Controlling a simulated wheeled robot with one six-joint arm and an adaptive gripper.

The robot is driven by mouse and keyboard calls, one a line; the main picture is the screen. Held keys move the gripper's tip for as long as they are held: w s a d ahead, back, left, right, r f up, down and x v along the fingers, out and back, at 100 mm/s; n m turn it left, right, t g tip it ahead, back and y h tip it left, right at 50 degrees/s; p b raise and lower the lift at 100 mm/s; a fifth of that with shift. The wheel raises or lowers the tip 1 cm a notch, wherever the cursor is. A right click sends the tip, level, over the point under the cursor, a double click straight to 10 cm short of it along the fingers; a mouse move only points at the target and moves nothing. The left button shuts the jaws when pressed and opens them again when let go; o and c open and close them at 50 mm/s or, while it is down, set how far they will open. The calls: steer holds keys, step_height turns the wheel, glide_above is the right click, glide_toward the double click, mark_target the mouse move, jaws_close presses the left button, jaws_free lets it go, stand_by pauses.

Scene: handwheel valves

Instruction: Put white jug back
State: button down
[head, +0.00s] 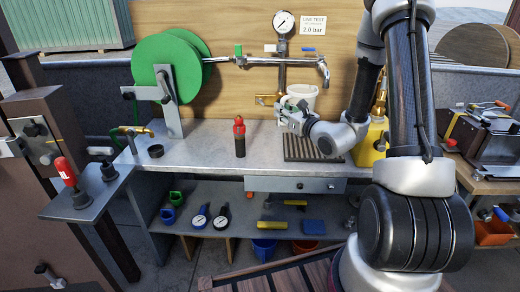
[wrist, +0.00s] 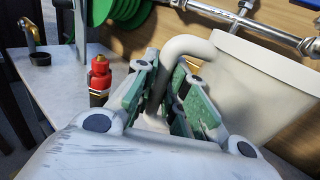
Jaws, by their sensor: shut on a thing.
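The white jug (head: 303,96) is upright under the pipe tap at the back of the bench, near the board. Its wide body (wrist: 250,85) fills the right of the wrist view, and its curved handle is in the middle. My gripper (head: 288,112) is left of the jug in the head view. In the wrist view its green-padded fingers (wrist: 165,105) are shut on the handle. The jug's lower part is partly hidden by my gripper, so I cannot tell whether it touches the surface below.
A dark slatted mat (head: 300,150) lies on the bench under my wrist. A red-and-black bottle (head: 239,137) stands left of it. The pipe with a gauge (head: 284,22) and tap (head: 323,70) runs behind the jug. A yellow object (head: 371,143) stands right.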

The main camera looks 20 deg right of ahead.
steer(key=w+a+f+n+g+y, duration=0.2)
steer(key=a+f+n+g+y, duration=0.1)
steer(key=a+n+g+y, duration=0.4)
steer(key=shift+m+t+y, duration=0.3)
steer(key=shift+t+y, duration=0.4)
steer(key=shift+t, duration=0.1)
steer(key=shift+s+a+f, duration=0.1)
steer(key=shift+a+f, duration=0.1)
steer(key=shift+f, duration=1.4)
steer(key=shift+s+a+f, duration=0.1)
steer(key=shift+a+f, duration=0.15)
steer(key=shift+f, duration=1.4)
steer(key=shift+s+a+f, duration=0.1)
steer(key=shift+a+f, duration=0.1)
steer(key=shift+f, duration=1.55)
steer(key=c, duration=1.5)
jaws_free()
steer(key=shift+o, duration=0.2)
